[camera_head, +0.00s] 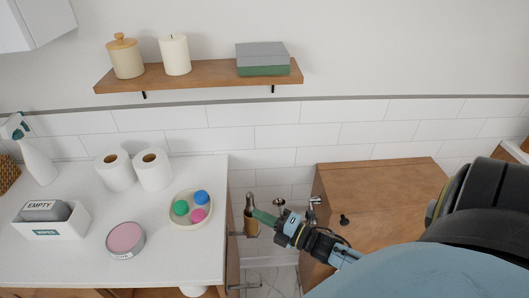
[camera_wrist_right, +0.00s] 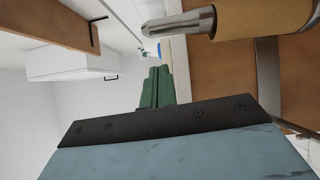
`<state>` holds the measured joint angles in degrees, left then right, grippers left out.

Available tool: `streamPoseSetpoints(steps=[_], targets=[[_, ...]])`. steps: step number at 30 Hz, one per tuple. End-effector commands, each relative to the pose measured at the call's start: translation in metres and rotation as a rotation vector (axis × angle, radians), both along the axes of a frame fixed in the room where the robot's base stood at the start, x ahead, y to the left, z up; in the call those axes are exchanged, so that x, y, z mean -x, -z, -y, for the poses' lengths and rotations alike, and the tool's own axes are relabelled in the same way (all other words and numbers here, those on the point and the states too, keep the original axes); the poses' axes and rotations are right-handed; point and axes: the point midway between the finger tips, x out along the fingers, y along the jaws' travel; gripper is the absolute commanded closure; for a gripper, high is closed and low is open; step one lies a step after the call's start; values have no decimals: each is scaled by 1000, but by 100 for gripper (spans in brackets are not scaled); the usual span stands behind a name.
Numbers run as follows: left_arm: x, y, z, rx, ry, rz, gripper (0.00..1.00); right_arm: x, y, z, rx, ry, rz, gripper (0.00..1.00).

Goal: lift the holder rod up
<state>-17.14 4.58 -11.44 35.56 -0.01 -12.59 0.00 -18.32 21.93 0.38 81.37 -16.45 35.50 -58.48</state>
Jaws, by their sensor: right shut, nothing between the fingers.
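A metal holder rod (camera_wrist_right: 185,22) with a rounded end pokes out of a brown cardboard tube (camera_wrist_right: 265,14) in the right wrist view. In the head view the tube (camera_head: 250,224) stands roughly upright in the gap beside the counter, with the rod's metal end (camera_head: 249,201) at its top. My right gripper (camera_head: 262,217) has green fingers that are shut and empty. Its fingertips are close beside the tube; I cannot tell whether they touch it. The green fingers also show in the right wrist view (camera_wrist_right: 157,87), apart from the rod's end. My left gripper is not in view.
A wooden cabinet (camera_head: 385,185) stands right of the gap. A wall shelf (camera_head: 200,76) is above.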

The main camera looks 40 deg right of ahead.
Motion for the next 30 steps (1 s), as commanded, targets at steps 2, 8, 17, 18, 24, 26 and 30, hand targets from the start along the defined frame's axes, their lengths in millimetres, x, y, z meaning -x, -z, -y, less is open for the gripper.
streamPoseSetpoints(steps=[2, 8, 17, 18, 24, 26, 30], targets=[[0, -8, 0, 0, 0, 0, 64, 10, -2, -12, -6, -6, -3, 100], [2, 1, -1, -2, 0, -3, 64, 55, 2, 4, -1, -7, -4, 100], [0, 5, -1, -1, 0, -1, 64, 98, 1, 19, -1, -7, -2, 100], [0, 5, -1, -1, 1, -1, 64, 100, 0, 20, -2, -7, -1, 100], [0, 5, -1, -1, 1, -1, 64, 104, -1, 21, -1, -8, 1, 100], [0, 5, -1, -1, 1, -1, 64, 104, -1, 21, -1, -8, 0, 100], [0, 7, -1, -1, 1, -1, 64, 104, 13, 22, -29, 13, -38, 100]])
